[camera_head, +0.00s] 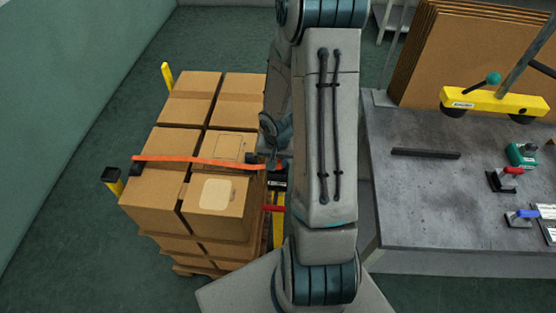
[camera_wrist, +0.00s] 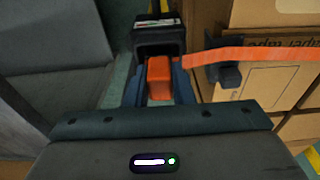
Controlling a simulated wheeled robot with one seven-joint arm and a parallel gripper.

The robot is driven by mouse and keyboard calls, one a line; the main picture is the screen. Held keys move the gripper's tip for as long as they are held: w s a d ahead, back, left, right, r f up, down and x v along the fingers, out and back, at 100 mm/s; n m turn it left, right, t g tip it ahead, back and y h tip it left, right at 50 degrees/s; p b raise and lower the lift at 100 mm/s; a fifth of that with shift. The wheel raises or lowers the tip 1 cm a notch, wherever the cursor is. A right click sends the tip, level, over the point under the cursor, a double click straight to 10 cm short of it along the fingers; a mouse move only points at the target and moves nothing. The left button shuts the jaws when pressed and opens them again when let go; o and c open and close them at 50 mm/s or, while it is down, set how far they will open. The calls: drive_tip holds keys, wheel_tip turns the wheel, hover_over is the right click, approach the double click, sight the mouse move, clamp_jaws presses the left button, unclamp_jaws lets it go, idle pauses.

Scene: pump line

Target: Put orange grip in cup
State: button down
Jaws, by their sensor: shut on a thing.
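The orange grip (camera_wrist: 159,80) is held between the two fingers of my gripper (camera_wrist: 159,92) in the wrist view. Its far end is at the mouth of a black, square-sided cup (camera_wrist: 145,45); I cannot tell how far inside it is. In the head view my gripper (camera_head: 277,160) is at the right side of the carton stack, mostly hidden by my arm. The dark cup (camera_head: 278,182) shows just below it there, partly hidden.
An orange strap (camera_head: 195,160) crosses the stacked cartons (camera_head: 150,207) towards my gripper. A black-topped yellow post (camera_head: 113,180) stands at their left. A grey workbench (camera_head: 415,190) with clamps and cardboard sheets (camera_head: 470,55) is at right. Floor is clear left of the stack.

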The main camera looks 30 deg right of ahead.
drive_tip(key=shift+f, duration=0.2)
drive_tip(key=c, duration=1.3)
unclamp_jaws()
drive_tip(key=shift+r, duration=0.1)
drive_tip(key=shift+o, duration=0.2)
wheel_tip(320, 180, up, 13)
drive_tip(key=s+p, duration=0.1)
drive_tip(key=p, duration=0.2)
drive_tip(key=s+a+r+n+t, duration=0.1)
drive_tip(key=s+a+r+n, duration=0.2)
drive_tip(key=s+a+r, duration=0.2)
drive_tip(key=s+a+r+n+t, duration=0.1)
drive_tip(key=s+a+r+n, duration=0.2)
drive_tip(key=r, duration=0.9)
drive_tip(key=shift+s+a+n+t+y+b, duration=0.3)
drive_tip(key=shift+s+a+n+y, duration=0.1)
drive_tip(key=shift+s+a, duration=1.5)
